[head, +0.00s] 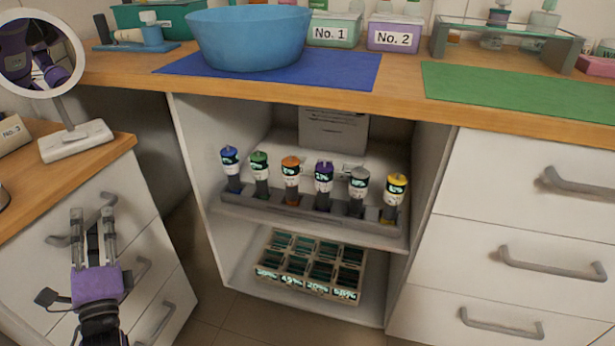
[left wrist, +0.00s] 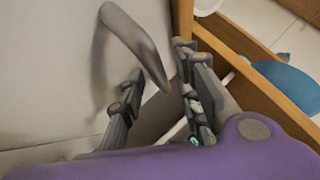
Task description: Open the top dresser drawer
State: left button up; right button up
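The dresser on the left has white drawers with grey bar handles. Its top drawer (head: 132,192) looks closed. My left gripper (head: 92,214) is in front of that drawer, its two fingers pointing at the drawer handle (head: 66,240). In the left wrist view the handle (left wrist: 138,42) reaches in between the open fingers (left wrist: 158,92). I cannot tell whether either finger touches it. The fingers and purple palm hide part of the drawer front in the head view. My right gripper is not directly in view.
A round mirror (head: 75,143) stands on the dresser's wooden top, near the edge. To the right is an open shelf with a rack of bottles (head: 300,203) and a divided box (head: 305,290). Another white drawer unit (head: 490,240) stands at far right.

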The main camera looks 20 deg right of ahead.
pick_arm(q)
jog(key=shift+w+r, duration=0.25)
jog(key=shift+w, duration=0.45)
grip_shut()
